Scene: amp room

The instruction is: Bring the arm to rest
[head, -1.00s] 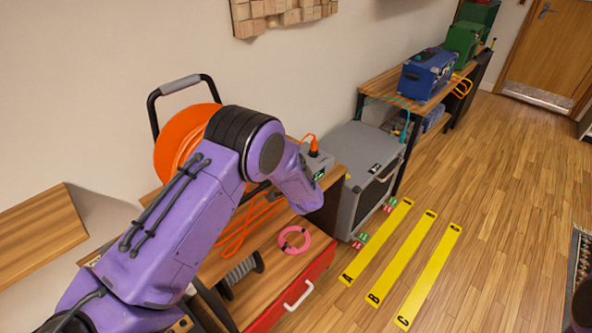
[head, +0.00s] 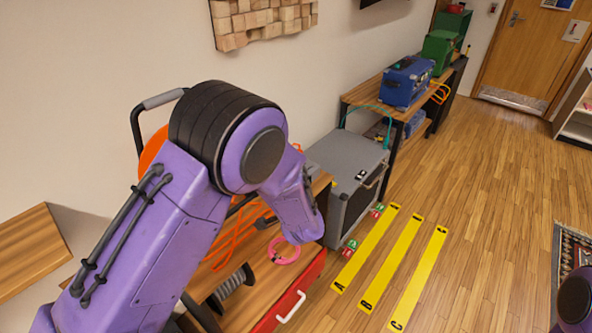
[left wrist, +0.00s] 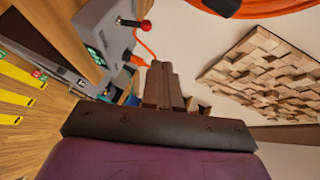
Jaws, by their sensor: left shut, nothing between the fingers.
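My left arm comes in from the left in the head view, raised and bent over the wooden bench. Its gripper is hidden behind the arm in that view. In the left wrist view my left gripper (left wrist: 162,84) is shut, with its two fingers together and nothing between them. It points toward the wall, in the air. Of my right arm, only a purple and black part shows at the head view's lower right edge, and its gripper is out of view.
An orange cable reel (head: 152,150), a pink ring (head: 285,252) and a red drawer front (head: 290,290) are close to my arm. A grey cabinet (head: 345,160) stands beyond. Yellow floor strips (head: 390,265) lie right, with open floor. A wooden wall panel (left wrist: 268,72) hangs nearby.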

